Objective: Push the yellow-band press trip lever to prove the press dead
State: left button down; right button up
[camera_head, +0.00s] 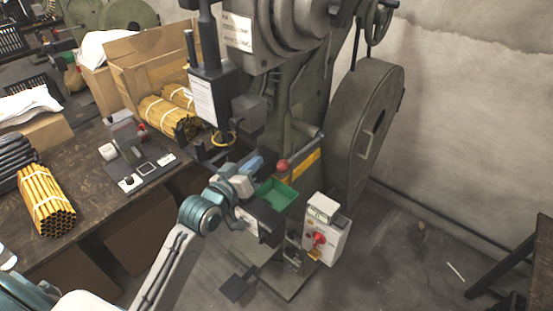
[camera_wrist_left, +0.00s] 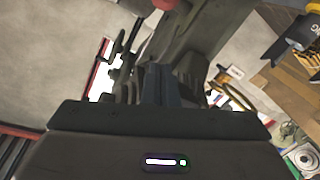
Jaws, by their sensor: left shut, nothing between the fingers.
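The press (camera_head: 300,90) is a large green-grey machine with a flywheel at its right. A yellow band (camera_head: 306,165) runs along its front. A red ball knob (camera_head: 283,166), which looks like the trip lever's end, sits at the band's left end. A red round part also shows at the top edge of the left wrist view (camera_wrist_left: 160,3). My left gripper (camera_head: 262,217) is shut and empty, low in front of the press, just below the knob. Its fingers (camera_wrist_left: 165,85) point toward the press in the wrist view. Whether they touch the lever cannot be told. My right gripper is out of view.
A green tray (camera_head: 276,193) sits close beside the gripper. A white control box (camera_head: 326,230) with a red button stands to the right. A workbench (camera_head: 90,175) with rod bundles (camera_head: 46,200) and cartons lies left. The floor at right is mostly clear.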

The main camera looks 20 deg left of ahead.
pick_arm(q)
jog(key=r+p+x, duration=0.1)
jog(key=p+x, duration=0.2)
jog(key=x, duration=0.7)
jog(key=f, duration=0.1)
jog(key=s+d+f, duration=0.1)
jog(key=f, duration=0.1)
jog(key=f+p, duration=0.1)
jog(key=shift+s+d+f, duration=0.15)
jog(key=shift+s+f, duration=0.1)
jog(key=shift+s, duration=0.15)
